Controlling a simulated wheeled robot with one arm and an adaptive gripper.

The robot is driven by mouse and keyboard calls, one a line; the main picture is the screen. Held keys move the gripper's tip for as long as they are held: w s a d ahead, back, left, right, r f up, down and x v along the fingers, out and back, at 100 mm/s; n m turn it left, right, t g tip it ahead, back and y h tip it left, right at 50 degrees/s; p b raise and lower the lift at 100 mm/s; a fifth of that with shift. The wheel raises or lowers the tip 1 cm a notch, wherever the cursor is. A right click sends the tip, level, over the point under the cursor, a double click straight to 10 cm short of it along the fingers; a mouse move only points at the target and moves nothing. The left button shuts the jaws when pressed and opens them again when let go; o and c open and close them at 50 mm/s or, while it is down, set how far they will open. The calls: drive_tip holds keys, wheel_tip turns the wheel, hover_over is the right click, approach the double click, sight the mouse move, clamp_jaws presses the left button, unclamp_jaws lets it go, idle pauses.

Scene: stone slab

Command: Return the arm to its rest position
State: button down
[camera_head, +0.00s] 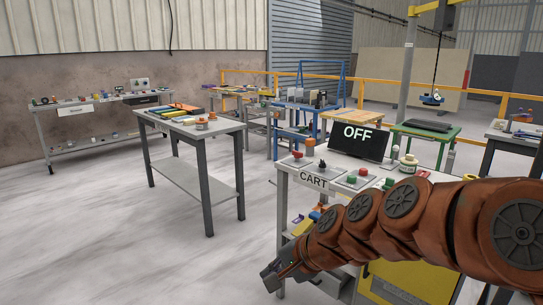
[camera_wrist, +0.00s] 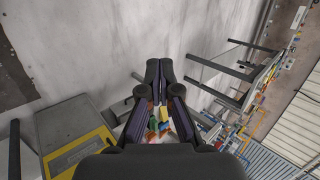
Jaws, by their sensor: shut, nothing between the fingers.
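My arm (camera_head: 400,220) is orange-brown and reaches in from the right edge of the head view, crossing in front of the cart. My gripper (camera_head: 270,276) is at its lower left end, low beside the cart's left front leg. In the wrist view my gripper (camera_wrist: 159,66) is dark, with its two fingers together at the tips and nothing held between them. Small coloured items (camera_wrist: 160,122) show through the gap between the finger linkages.
A cart (camera_head: 312,181) with a screen reading OFF (camera_head: 357,142) stands behind my arm, with a yellow panel (camera_head: 395,284) below. A grey table (camera_head: 207,134) with coloured items stands left of centre. Open pale floor (camera_head: 110,235) lies at the left and front.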

drive_tip(key=s+d+f+n+g+h, duration=0.35)
drive_tip(key=s+d, duration=0.55)
drive_tip(key=s, duration=0.5)
drive_tip(key=s+d+f+n+g+h, duration=0.4)
drive_tip(key=s+d, duration=0.5)
drive_tip(key=s, duration=0.6)
drive_tip(key=s+p+v, duration=0.1)
drive_tip(key=p+v, duration=1.2)
drive_tip(key=p, duration=0.1)
drive_tip(key=shift+s+d+r+t+y, duration=0.3)
drive_tip(key=shift+d+r+t+y, duration=0.05)
drive_tip(key=shift+d+r+t, duration=0.1)
